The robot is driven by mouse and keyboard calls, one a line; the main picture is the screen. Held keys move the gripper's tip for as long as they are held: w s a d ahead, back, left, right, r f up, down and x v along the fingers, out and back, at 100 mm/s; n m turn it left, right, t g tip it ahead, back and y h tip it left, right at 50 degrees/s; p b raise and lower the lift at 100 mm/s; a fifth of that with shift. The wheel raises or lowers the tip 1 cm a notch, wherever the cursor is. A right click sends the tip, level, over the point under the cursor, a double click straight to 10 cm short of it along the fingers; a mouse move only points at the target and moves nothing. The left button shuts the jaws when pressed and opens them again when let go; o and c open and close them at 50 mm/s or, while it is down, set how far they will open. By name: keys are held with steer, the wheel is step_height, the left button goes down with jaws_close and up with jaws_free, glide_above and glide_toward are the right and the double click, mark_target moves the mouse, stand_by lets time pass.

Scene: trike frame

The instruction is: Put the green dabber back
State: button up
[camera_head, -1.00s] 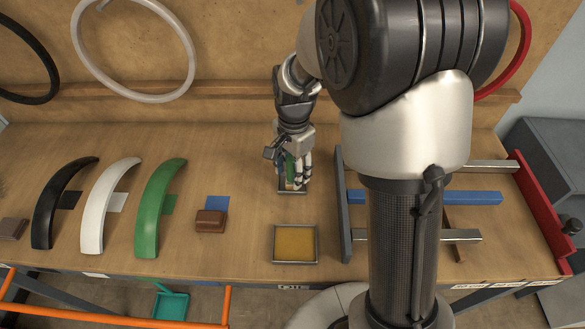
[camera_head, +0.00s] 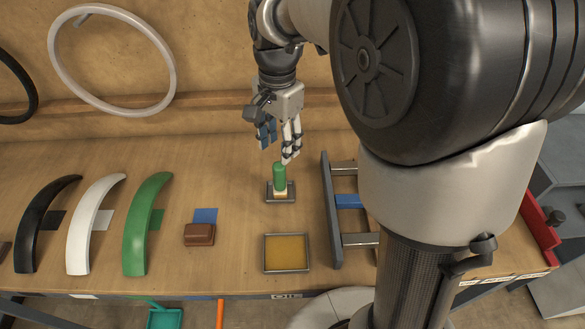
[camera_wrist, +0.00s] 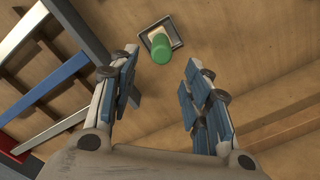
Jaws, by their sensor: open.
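The green dabber (camera_head: 280,177) stands upright in a small grey square holder (camera_head: 281,198) on the workbench, with a pale base below its green handle. It also shows in the wrist view (camera_wrist: 162,49), where its holder (camera_wrist: 153,31) lies beyond the fingertips. My gripper (camera_head: 277,150) is open and empty, just above and behind the dabber in the head view. In the wrist view my gripper (camera_wrist: 160,78) has its fingers spread wide, and nothing is between them.
A shallow tray with a yellow-brown surface (camera_head: 287,236) lies in front of the holder. A grey frame (camera_head: 331,215) stands to the right. A brown block (camera_head: 200,234) and black, white and green fenders (camera_head: 147,225) lie left. The bench between block and holder is clear.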

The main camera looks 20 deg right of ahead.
steer(key=s+r+n+t, duration=0.2)
steer(key=s+n, duration=0.4)
steer(key=s, duration=0.4)
steer(key=s+r+n+t, duration=0.2)
steer(key=s+n, duration=0.4)
steer(key=s, duration=0.5)
steer(key=shift+t, duration=0.3)
steer(key=shift+s+a, duration=0.1)
steer(key=shift+s, duration=0.05)
